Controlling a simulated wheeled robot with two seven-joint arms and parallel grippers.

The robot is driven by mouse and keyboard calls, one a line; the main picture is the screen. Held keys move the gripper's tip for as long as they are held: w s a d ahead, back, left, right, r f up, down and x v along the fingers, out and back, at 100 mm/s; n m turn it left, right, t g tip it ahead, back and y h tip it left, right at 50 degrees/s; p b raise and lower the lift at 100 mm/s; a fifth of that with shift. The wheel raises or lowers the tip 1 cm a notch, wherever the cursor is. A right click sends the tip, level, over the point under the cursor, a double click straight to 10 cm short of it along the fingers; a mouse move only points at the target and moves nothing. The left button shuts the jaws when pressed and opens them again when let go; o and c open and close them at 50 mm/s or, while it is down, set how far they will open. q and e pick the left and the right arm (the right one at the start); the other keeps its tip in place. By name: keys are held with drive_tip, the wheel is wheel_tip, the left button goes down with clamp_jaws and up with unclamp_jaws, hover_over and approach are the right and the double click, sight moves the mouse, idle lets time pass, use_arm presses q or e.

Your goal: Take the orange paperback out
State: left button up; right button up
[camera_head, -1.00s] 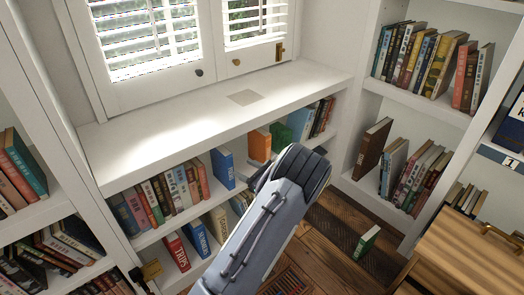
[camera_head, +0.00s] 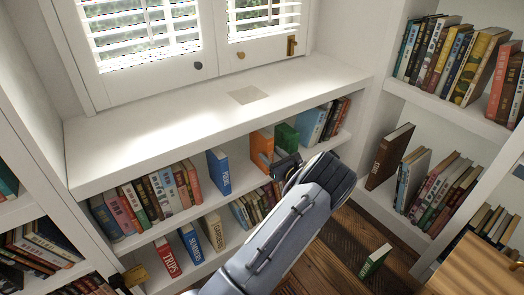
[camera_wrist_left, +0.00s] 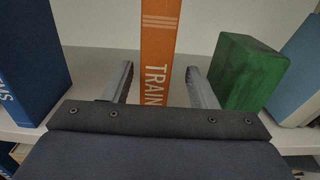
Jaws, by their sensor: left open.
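The orange paperback (camera_head: 262,148) stands upright on the upper shelf under the window ledge. In the left wrist view its orange spine (camera_wrist_left: 158,60), with white lettering beginning "TRAIN", faces me. My left gripper (camera_head: 284,166) is at the front of this shelf, just in front of the book and overlapping its lower right part in the head view. In the wrist view the open fingers (camera_wrist_left: 158,86) appear on either side of the spine, with a gap on each side. How deep they reach along the book is hard to tell. My right gripper is not in view.
A green block-like book (camera_wrist_left: 246,72) stands close right of the right finger, with a light blue book (camera_wrist_left: 302,75) beyond. A dark blue book (camera_wrist_left: 30,60) stands to the left, with free shelf between. The window ledge (camera_head: 175,130) overhangs the shelf.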

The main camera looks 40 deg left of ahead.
sight(264, 147)
use_arm(q)
drive_tip(key=x, duration=0.1)
drive_tip(key=b+x, duration=0.1)
drive_tip(key=x, duration=0.1)
drive_tip(key=shift+s+a+r+b, duration=0.15)
drive_tip(key=shift+a+b, duration=0.25)
drive_tip(key=shift+a, duration=0.05)
drive_tip(key=shift+a+r, duration=0.1)
drive_tip(key=shift+a, duration=0.35)
drive_tip(key=shift+c, duration=0.4)
drive_tip(key=shift+r, duration=0.1)
clamp_jaws()
